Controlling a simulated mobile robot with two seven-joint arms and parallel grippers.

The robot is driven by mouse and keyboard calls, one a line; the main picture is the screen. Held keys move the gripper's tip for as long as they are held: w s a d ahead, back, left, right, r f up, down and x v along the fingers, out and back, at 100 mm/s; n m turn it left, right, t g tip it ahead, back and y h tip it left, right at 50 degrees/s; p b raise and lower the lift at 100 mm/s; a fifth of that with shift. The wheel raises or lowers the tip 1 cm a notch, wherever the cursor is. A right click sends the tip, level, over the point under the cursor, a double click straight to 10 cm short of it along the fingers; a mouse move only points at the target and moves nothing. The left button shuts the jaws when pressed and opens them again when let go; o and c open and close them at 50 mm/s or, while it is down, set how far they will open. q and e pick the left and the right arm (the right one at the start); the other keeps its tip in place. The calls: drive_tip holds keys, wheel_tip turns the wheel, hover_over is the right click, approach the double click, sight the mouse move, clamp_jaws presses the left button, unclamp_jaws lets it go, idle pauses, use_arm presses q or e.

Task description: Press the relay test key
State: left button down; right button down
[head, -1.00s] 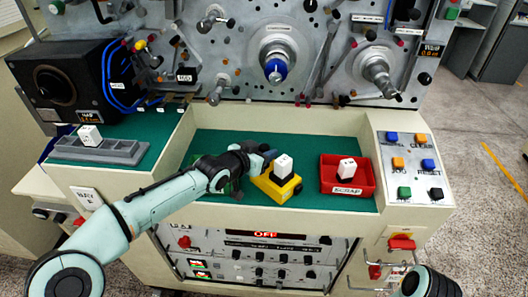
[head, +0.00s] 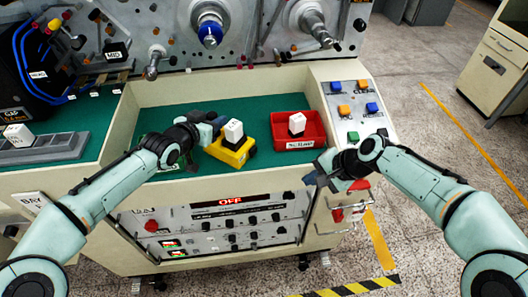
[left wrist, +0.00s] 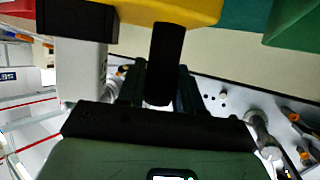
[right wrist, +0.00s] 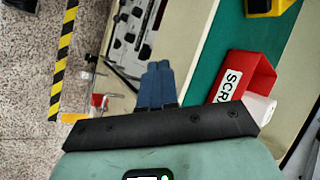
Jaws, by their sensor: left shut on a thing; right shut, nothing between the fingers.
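The yellow holder (head: 232,150) stands on the green bench top with a white block (head: 233,131) upright on it. My left gripper (head: 214,124) is at its left side; in the left wrist view it is shut on a dark post (left wrist: 166,55) beside the yellow body. The button panel (head: 352,98) at the right carries blue, orange, green and dark buttons, including a blue one (head: 372,107) and a green one (head: 353,137). I cannot read which is the relay test key. My right gripper (head: 316,179) is shut and empty, in front of the bench below the panel.
A red scrap bin (head: 299,143) holds a white block (head: 297,123). A grey rack (head: 60,148) stands at the left. Spindles rise behind the bench. Floor at the right is open.

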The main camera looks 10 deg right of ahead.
sight(255, 155)
use_arm(q)
drive_tip(key=shift+f, duration=0.15)
use_arm(e)
wheel_tip(255, 155, up, 9)
drive_tip(key=w+a+n+t+y, duration=0.1)
drive_tip(key=a+n, duration=0.1)
drive_tip(key=shift+a+t, duration=0.4)
drive_tip(key=shift+w+f, duration=0.1)
drive_tip(key=shift+y, duration=0.3)
drive_tip(key=x, duration=1)
drive_tip(key=shift+w+a+f, duration=0.1)
drive_tip(key=shift+a, duration=0.1)
drive_tip(key=shift+w+a+n, duration=0.3)
drive_tip(key=shift+w+a, duration=0.45)
drive_tip(key=shift+a, duration=0.15)
drive_tip(key=shift+w+a, duration=0.4)
